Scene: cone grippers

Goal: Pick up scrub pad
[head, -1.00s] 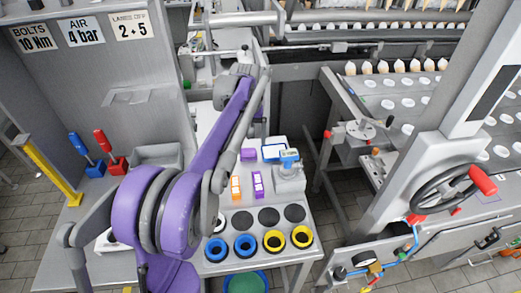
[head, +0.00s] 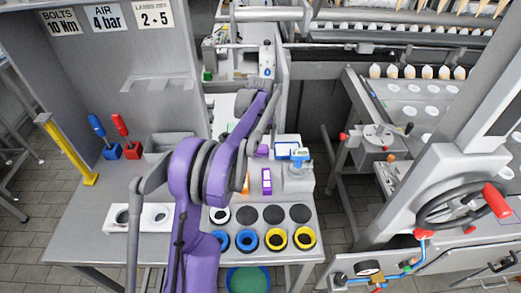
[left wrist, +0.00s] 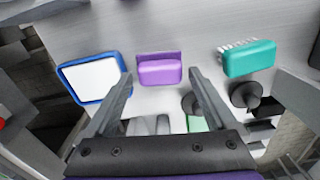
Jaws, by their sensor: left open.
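A purple pad-like block, which I take as the scrub pad (left wrist: 160,70), lies on the grey surface in the left wrist view, just beyond and between my fingertips. In the head view a small part of a purple block (head: 262,151) shows beside my arm. My left gripper (left wrist: 160,82) is open, with a finger towards each side of the pad and nothing visible between them. Whether the fingers touch it I cannot tell. In the head view my left arm hides much of the work area. My right gripper is not in view.
In the left wrist view a blue-rimmed white tray (left wrist: 92,78) lies left of the pad and a teal brush (left wrist: 250,58) right of it. In the head view blue and yellow rings (head: 276,239) sit at the table front, and a valve wheel (head: 450,200) stands right.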

